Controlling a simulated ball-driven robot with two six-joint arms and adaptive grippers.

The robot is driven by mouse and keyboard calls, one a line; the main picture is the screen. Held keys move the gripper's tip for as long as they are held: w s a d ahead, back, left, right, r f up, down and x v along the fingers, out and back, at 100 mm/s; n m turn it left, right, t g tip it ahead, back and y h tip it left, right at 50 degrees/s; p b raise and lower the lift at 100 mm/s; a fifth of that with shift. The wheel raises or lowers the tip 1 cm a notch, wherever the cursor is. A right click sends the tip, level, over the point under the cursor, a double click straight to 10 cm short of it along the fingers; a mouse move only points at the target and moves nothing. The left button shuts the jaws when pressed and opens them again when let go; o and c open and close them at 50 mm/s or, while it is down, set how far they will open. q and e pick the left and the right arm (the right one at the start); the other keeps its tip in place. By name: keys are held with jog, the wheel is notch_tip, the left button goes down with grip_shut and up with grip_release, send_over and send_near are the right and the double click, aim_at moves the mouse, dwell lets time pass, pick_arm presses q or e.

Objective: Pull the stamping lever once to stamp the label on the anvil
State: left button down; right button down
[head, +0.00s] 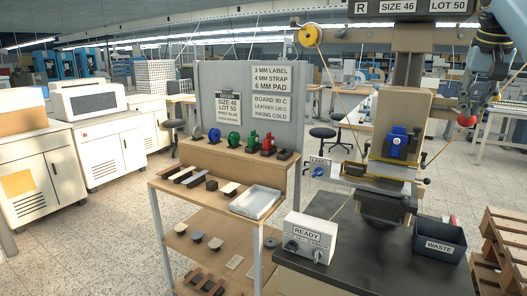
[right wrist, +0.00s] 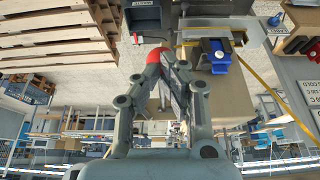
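The stamping press (head: 400,110) stands on the dark bench at right, with a blue type block (head: 397,143) on its head. The anvil area (head: 375,182) lies below the head; I cannot make out the label on it. The stamping lever's red knob (head: 466,119) is right of the press, and it also shows in the right wrist view (right wrist: 153,57). My right gripper (head: 470,106) reaches down to the knob from the upper right. In the right wrist view its fingers (right wrist: 163,68) converge on the knob, closed around it. My left gripper is out of view.
A grey waste bin (head: 440,240) and a white READY control box (head: 308,238) sit on the bench. A wooden rack (head: 215,150) with coloured type holders and a white tray (head: 256,202) stands left. Wooden pallets (head: 500,245) are at lower right.

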aim_at(469, 122)
jog(key=shift+d, duration=0.15)
jog(key=shift+w+f, duration=0.1)
jog(key=shift+f, duration=1.65)
jog(key=shift+f, duration=0.7)
jog(key=shift+w+f+p, duration=0.15)
jog(key=shift+f+p, duration=0.15)
jog(key=shift+f, duration=0.65)
jog(key=shift+x, duration=0.95)
